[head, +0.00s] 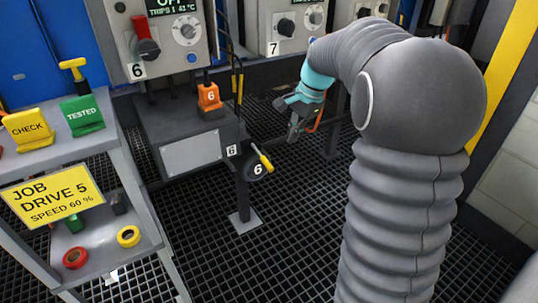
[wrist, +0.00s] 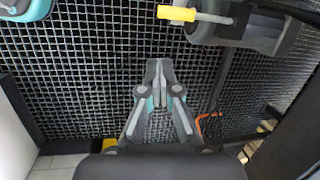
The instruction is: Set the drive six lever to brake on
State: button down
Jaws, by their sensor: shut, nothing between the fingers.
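The drive six lever (head: 263,158) has a yellow grip and a pale shaft. In the wrist view the lever's yellow grip (wrist: 177,14) and grey shaft show at the top, apart from my fingers. My gripper (head: 294,134) hangs to the right of the lever and is not touching it. In the wrist view my gripper (wrist: 159,75) is shut and empty. No brake marking is readable.
The drive 6 stand (head: 190,152) carries an orange block marked 6 (head: 209,98). Control box 6 (head: 165,40) and control box 7 (head: 290,27) are behind. A grey shelf cart (head: 135,175) with signs stands at left. The grating floor (head: 290,240) is open in front of the post.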

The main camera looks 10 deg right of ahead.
aim_at(262, 156)
jog(key=shift+m+y, duration=0.3)
jog(key=shift+m, duration=0.5)
jog(key=w+f, duration=0.1)
jog(key=w+d+f, duration=0.1)
jog(key=w+f, duration=0.1)
jog(key=shift+w+d+f, duration=0.2)
jog(key=shift+w+d, duration=0.1)
jog(key=shift+d, duration=0.05)
jog(key=s+b+x, duration=0.1)
jog(key=b+x, duration=0.2)
jog(key=x, duration=0.7)
jog(key=a+r, duration=0.2)
jog(key=a, duration=0.1)
jog(key=shift+s+r, duration=0.1)
jog(key=shift+s, duration=0.3)
jog(key=shift+g, duration=0.3)
